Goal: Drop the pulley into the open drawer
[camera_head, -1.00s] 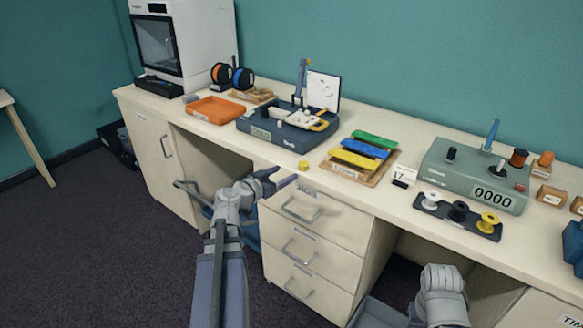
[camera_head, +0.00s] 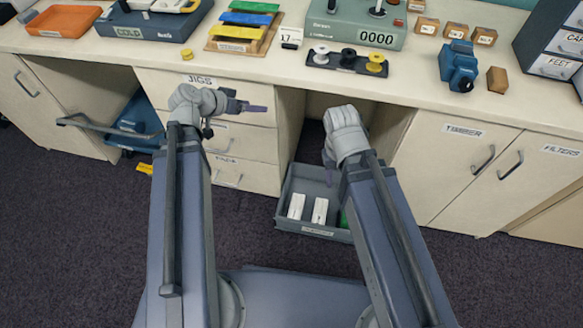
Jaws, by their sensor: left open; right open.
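A small yellow disc (camera_head: 187,53), perhaps the pulley, lies on the bench near its front edge. My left gripper (camera_head: 244,101) is open and empty in front of the drawer unit, below and right of the disc and apart from it. My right gripper (camera_head: 329,160) points down and away at the knee space; its fingers are mostly hidden by its own hand. The drawer unit (camera_head: 253,143) has a top drawer labelled JIGS; my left arm covers part of it, and I see no drawer clearly pulled out.
A grey crate (camera_head: 283,212) with white blocks stands low under the bench. A dark tray (camera_head: 333,61) holds white, black and yellow spools. A green-grey counter box (camera_head: 330,33) and a blue device (camera_head: 458,66) stand on the bench. Cupboards flank the knee space.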

